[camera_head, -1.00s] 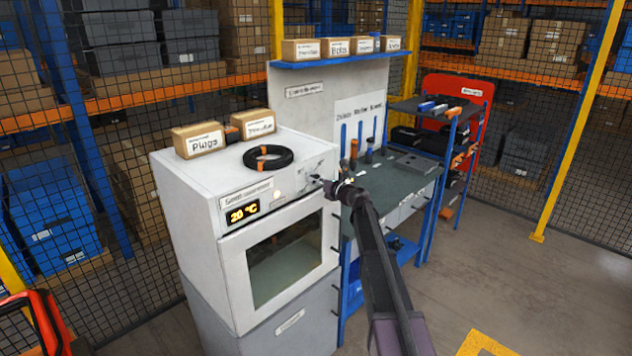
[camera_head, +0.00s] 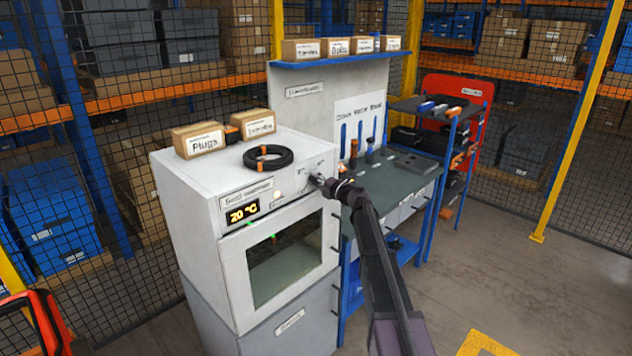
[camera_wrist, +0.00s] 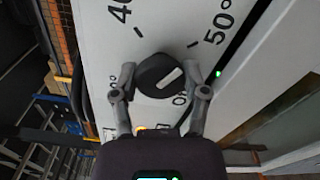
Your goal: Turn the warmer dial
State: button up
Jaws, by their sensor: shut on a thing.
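The warmer dial (camera_wrist: 160,76) is a round black knob with a white bar in the wrist view. The bar lies slantwise, its upper end toward the side of the "50°" mark. "40" is printed at upper left, and a partly hidden word is below the knob. My gripper (camera_wrist: 162,90) has one finger on each side of the dial and is shut on it. In the head view, my gripper (camera_head: 324,186) is at the upper right of the front of the white warmer (camera_head: 190,235) and hides the dial. The warmer's display (camera_head: 242,213) reads 20 °C.
A black cable coil (camera_head: 268,157) and labelled boxes (camera_head: 198,140) sit on the warmer. A workbench (camera_head: 405,175) stands close to its right. The warmer's glass door (camera_head: 285,262) is shut below my gripper. Open floor (camera_head: 520,265) lies at the right.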

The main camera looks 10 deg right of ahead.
jog(key=shift+a+m, duration=0.1)
jog(key=shift+m, duration=0.7)
jog(key=o, duration=1.1)
jog(key=shift+o, duration=0.2)
jog(key=shift+s, duration=0.15)
jog(key=v, duration=1.1)
jog(key=shift+s+d, duration=0.25)
jog(key=shift+d, duration=0.05)
